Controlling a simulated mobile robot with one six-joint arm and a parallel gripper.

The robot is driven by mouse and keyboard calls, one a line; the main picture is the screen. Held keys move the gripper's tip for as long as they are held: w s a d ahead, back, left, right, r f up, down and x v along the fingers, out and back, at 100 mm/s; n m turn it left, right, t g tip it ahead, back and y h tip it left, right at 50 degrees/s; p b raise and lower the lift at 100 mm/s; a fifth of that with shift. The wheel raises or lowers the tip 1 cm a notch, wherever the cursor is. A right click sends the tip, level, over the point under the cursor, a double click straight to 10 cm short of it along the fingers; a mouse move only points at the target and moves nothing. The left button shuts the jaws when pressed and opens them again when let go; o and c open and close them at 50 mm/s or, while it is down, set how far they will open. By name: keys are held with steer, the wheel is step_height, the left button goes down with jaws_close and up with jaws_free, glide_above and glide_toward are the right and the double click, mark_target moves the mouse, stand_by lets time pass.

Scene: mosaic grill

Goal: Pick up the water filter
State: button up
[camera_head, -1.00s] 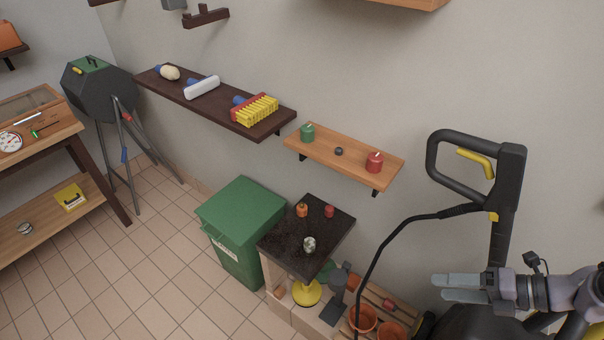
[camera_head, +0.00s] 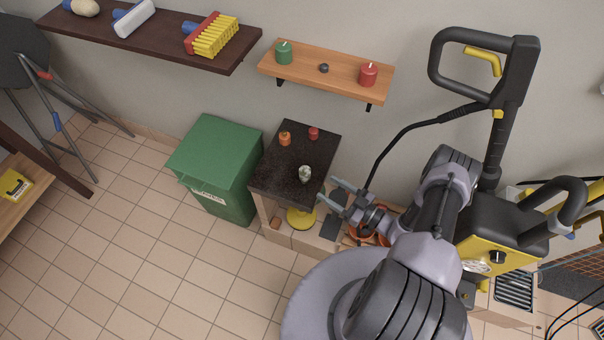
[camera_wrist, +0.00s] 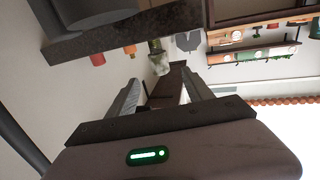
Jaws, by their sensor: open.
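A small pale, glassy item (camera_head: 305,174), which looks like the water filter, stands near the front right edge of a dark stone top (camera_head: 268,185). In the wrist view the same glassy item (camera_wrist: 159,62) shows beyond the fingertips, near their middle. My gripper (camera_head: 328,190) is open and empty, just right of the dark top and a short way from the item. In the wrist view my gripper (camera_wrist: 158,78) has its two fingers apart with nothing between them.
An orange item (camera_head: 285,139) and a red item (camera_head: 314,133) stand farther back on the same top. A green bin (camera_head: 217,160) is at its left. A wall shelf (camera_head: 335,75) with candles hangs above. A yellow and black pressure washer (camera_head: 500,230) stands right of my arm.

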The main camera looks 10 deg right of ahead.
mark_target(305, 172)
steer(key=x, duration=0.3)
steer(key=b+x, duration=0.1)
steer(key=x, duration=0.6)
steer(key=shift+w+a+r+b, duration=0.1)
steer(key=shift+w+r+b, duration=0.1)
steer(key=shift+r+b, duration=0.15)
jaws_close()
